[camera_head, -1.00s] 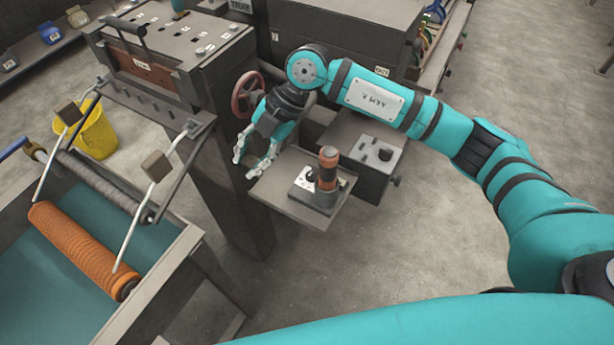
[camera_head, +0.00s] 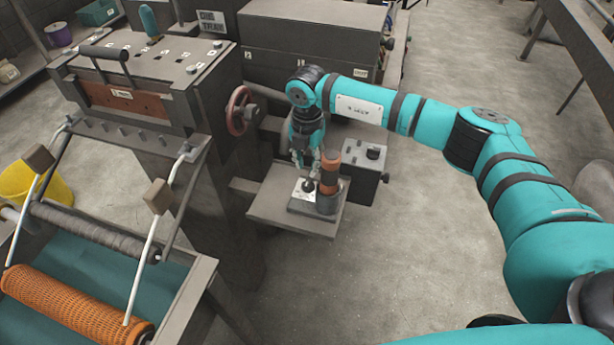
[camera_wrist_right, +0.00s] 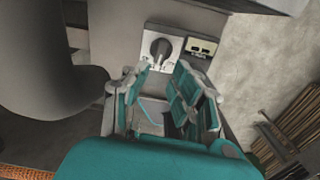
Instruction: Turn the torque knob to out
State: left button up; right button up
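A black knob (camera_head: 308,184) on a pale plate sits on the small tray, beside an upright orange-and-dark cylinder (camera_head: 330,180). A grey box (camera_head: 362,160) just behind carries another black knob (camera_head: 374,152). I cannot tell which one is the torque knob. My right gripper (camera_head: 307,164) points down over the tray, close to the tray's knob and left of the cylinder. In the right wrist view the right gripper (camera_wrist_right: 166,75) is open, with a gap between its fingers. A dark knob on a pale dial plate (camera_wrist_right: 160,48) shows just beyond the fingertips. My left gripper is not in view.
The tray (camera_head: 275,218) juts out from the machine, with a red handwheel (camera_head: 238,110) to its upper left. An orange mesh roller (camera_head: 70,305) and a yellow bucket (camera_head: 30,183) are at the left. The floor on the right is open.

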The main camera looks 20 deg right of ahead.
aim_at(307, 183)
notch_tip(307, 183, down, 6)
jog(key=shift+p, duration=0.35)
jog(key=shift+f, duration=0.55)
jog(key=c, duration=0.4)
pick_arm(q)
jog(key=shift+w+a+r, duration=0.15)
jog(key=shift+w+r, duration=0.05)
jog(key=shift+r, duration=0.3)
pick_arm(e)
grip_shut()
